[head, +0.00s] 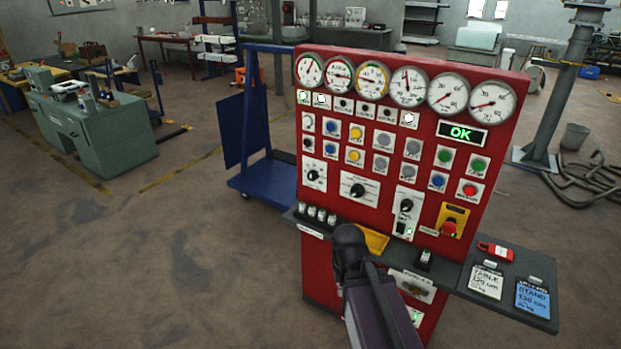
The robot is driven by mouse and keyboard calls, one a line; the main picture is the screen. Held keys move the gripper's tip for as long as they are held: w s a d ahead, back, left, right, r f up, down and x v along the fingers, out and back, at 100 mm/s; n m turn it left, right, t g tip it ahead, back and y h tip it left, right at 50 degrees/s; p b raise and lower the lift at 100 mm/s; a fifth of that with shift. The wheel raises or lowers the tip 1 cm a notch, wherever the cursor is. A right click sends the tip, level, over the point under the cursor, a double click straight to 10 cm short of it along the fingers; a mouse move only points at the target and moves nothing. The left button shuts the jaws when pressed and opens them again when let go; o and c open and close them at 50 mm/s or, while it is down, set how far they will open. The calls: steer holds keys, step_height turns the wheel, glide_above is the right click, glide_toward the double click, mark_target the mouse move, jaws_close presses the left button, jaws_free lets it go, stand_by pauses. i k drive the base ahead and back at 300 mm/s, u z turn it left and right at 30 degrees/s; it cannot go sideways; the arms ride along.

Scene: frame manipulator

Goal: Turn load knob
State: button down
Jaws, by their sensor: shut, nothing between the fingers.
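A red control panel (425,150) stands upright in the middle of the head view. Three black rotary knobs show on its front: a left knob (314,174), a larger middle knob (357,190) on a wide white plate, and a right knob (406,205) on a tall white plate. Their labels are too small to read, so I cannot tell which is the load knob. My arm (375,305) rises from the bottom edge in front of the panel's lower part. Its dark upper end lies below the knobs. I see no fingers.
Several gauges line the panel's top, above buttons and a green OK display (461,132). A red emergency stop (450,228) sits low right. A grey shelf (460,267) with cards and a red padlock (495,251) juts right. A blue cart (262,180) stands behind left.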

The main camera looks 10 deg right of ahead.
mark_target(312, 176)
steer(key=k, duration=1.35)
steer(key=u, duration=0.3)
steer(key=i, duration=1.85)
steer(key=z, duration=0.45)
